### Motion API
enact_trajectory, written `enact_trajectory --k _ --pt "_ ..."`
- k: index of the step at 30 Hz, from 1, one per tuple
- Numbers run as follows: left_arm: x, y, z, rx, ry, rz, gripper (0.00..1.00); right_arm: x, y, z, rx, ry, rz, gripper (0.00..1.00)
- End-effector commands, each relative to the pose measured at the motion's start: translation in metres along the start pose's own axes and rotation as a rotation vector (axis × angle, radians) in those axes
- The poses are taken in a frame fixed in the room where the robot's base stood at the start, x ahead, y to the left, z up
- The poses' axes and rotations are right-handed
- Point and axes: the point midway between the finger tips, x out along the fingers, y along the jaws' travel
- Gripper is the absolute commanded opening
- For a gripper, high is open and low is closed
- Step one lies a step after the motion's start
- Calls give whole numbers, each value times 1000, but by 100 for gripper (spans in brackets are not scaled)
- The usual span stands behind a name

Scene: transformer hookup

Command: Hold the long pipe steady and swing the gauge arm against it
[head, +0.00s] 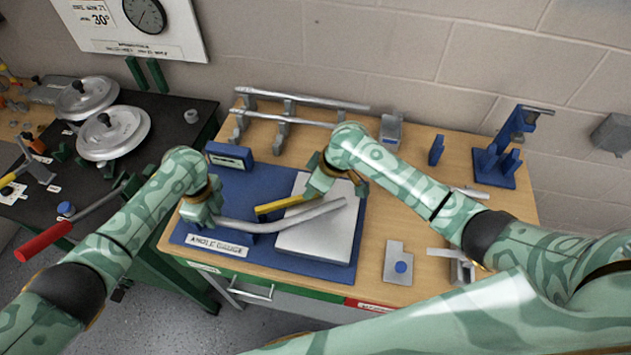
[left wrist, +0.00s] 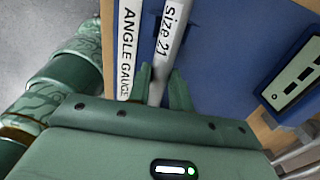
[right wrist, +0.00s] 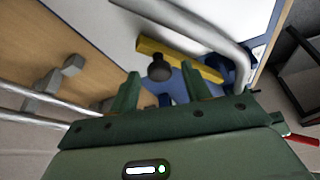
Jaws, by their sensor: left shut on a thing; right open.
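The long pipe (head: 300,218) is grey and bent, and lies across the angle gauge's blue base (head: 290,260) and pale plate (head: 318,242). My left gripper (head: 211,217) is shut on its left end; in the left wrist view the pipe (left wrist: 172,40) reads "size 21" between the fingers. The yellow gauge arm (head: 278,205) lies just behind the pipe; I cannot tell whether they touch. My right gripper (head: 318,188) is open over the plate, near the arm. In the right wrist view a black knob (right wrist: 160,68) beside the yellow arm (right wrist: 185,60) shows between the open fingers.
Other pipes rest on a rack (head: 284,118) at the back. A blue stand (head: 494,165) is at the back right. A plate with a blue knob (head: 398,263) lies front right. A dark side table with round discs (head: 113,132) is at the left.

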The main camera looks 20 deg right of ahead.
Motion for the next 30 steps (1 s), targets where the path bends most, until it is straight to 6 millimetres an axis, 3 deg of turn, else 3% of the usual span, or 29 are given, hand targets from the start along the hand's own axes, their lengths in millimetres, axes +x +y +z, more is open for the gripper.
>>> enact_trajectory --k 5,10,11,22,30 --pt "0 0 0 0 0 -1 0 0 0 0 0 0 0 48" --pt "0 0 0 0 0 -1 0 0 0 0 0 0 0 3" --pt "0 0 0 0 0 -1 0 0 0 0 0 0 0 0" --pt "0 0 0 0 -1 0 0 -6 -17 13 136 -1 57 0" --pt "0 0 0 -1 -1 -1 0 -6 -18 14 151 -1 62 0"
